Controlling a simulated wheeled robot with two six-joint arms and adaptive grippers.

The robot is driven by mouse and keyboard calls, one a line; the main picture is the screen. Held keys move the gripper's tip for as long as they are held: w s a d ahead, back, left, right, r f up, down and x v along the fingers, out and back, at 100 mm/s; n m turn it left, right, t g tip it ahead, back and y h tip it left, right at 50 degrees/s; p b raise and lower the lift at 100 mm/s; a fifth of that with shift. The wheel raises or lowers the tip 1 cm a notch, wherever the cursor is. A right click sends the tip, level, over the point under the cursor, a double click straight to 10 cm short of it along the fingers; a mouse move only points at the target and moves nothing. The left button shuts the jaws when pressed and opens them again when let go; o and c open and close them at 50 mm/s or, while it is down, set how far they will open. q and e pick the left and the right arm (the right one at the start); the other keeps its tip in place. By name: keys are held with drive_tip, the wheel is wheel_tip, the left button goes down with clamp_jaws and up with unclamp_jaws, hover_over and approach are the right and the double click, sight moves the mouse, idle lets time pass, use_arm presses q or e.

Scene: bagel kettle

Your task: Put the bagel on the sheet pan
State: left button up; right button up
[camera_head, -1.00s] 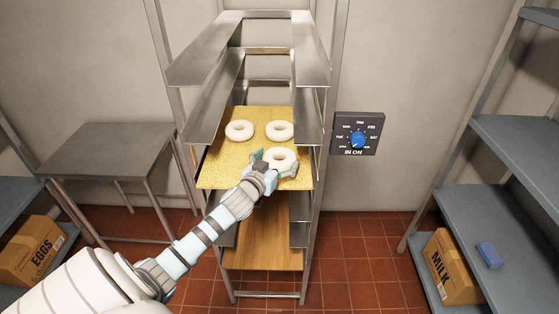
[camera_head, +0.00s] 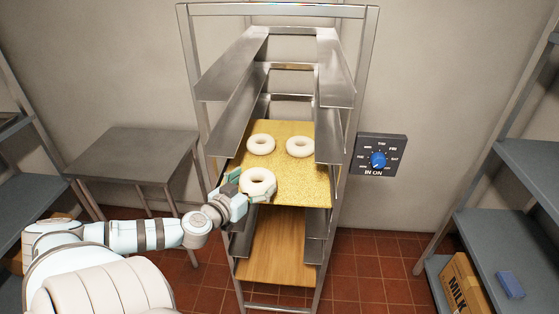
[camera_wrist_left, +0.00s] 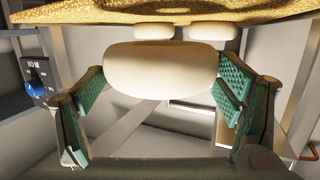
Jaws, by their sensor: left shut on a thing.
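My left gripper (camera_head: 248,192) is shut on a pale ring-shaped bagel (camera_head: 260,190), over the front left part of a golden, crumb-covered board (camera_head: 295,185) in the rack. In the left wrist view the held bagel (camera_wrist_left: 150,68) sits between the green finger pads and appears apart from the board (camera_wrist_left: 90,12). Two more bagels, a back left one (camera_head: 261,137) and a back right one (camera_head: 300,138), lie on the board. I cannot make out a sheet pan. My right gripper is not in view.
The metal rack (camera_head: 368,60) has side rails above the board and a plain wooden board (camera_head: 275,245) below. A bare steel table (camera_head: 135,150) stands left. A wall dial (camera_head: 380,155) is right of the rack. A right shelf (camera_head: 480,235) holds a milk box (camera_head: 462,285) and a blue block (camera_head: 510,284).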

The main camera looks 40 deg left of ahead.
sight(241, 184)
use_arm(q)
drive_tip(key=s, duration=0.1)
drive_tip(key=s+a, duration=0.1)
drive_tip(key=s, duration=0.1)
drive_tip(key=shift+s+a+r, duration=0.25)
drive_tip(key=shift+s+a, duration=0.05)
drive_tip(key=shift+s, duration=0.4)
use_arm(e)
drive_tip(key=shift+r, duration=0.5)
